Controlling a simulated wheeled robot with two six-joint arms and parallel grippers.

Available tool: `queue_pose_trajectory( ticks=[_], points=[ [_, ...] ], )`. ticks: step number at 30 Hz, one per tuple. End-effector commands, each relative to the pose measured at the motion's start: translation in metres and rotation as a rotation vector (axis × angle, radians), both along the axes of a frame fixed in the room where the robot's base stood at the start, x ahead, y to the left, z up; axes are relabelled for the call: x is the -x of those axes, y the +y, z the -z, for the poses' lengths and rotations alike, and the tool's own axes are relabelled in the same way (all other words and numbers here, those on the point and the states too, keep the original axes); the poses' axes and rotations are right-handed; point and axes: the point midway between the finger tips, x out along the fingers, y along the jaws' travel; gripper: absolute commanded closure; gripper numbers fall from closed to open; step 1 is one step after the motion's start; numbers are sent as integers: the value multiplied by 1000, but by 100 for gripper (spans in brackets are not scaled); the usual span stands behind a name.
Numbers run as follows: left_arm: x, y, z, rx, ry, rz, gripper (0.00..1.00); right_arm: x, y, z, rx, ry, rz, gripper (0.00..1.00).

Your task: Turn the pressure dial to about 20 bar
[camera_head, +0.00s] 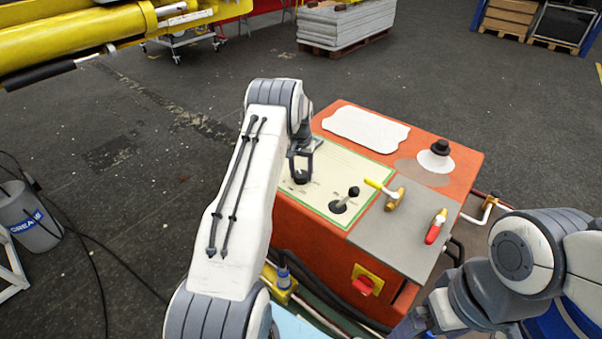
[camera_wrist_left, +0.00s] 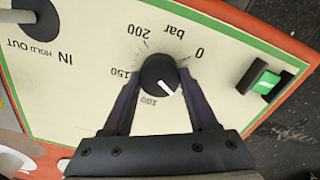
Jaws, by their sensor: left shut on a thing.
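The pressure dial (camera_wrist_left: 160,76) is a round black knob with a white pointer line on a cream panel (camera_wrist_left: 75,100). In the left wrist view its pointer aims to the lower right, just past the 100 mark on the side towards the right finger. The 0 mark is at the upper right, 200 at the upper left and 150 at the left. The right finger hides part of the scale between 100 and 0. My left gripper (camera_wrist_left: 160,80) is shut on the dial, one finger on each side. In the head view this gripper (camera_head: 301,170) reaches down to the panel.
The panel tops an orange cabinet (camera_head: 312,228). A black-knobbed lever (camera_head: 346,200) stands near the dial. A yellow-handled valve (camera_head: 384,191), a red-handled valve (camera_head: 437,227) and a red knob (camera_head: 363,286) are farther right. A green switch (camera_wrist_left: 266,82) sits near the panel's edge.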

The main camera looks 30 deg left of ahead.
Motion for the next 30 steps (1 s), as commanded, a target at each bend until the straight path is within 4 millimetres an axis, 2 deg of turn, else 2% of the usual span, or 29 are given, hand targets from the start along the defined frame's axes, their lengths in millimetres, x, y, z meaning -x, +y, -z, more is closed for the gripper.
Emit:
queue_pose_trajectory(
  ticks=[18, 30],
  points=[
    [0, 1, -1, -1, -1, -568, 97, 0, 0, 2, 0, 0, 0, 0],
    [1, 1, -1, -1, -2, -793, 97, 0, 0, 2, 0, 0, 0, 0]
  ],
)
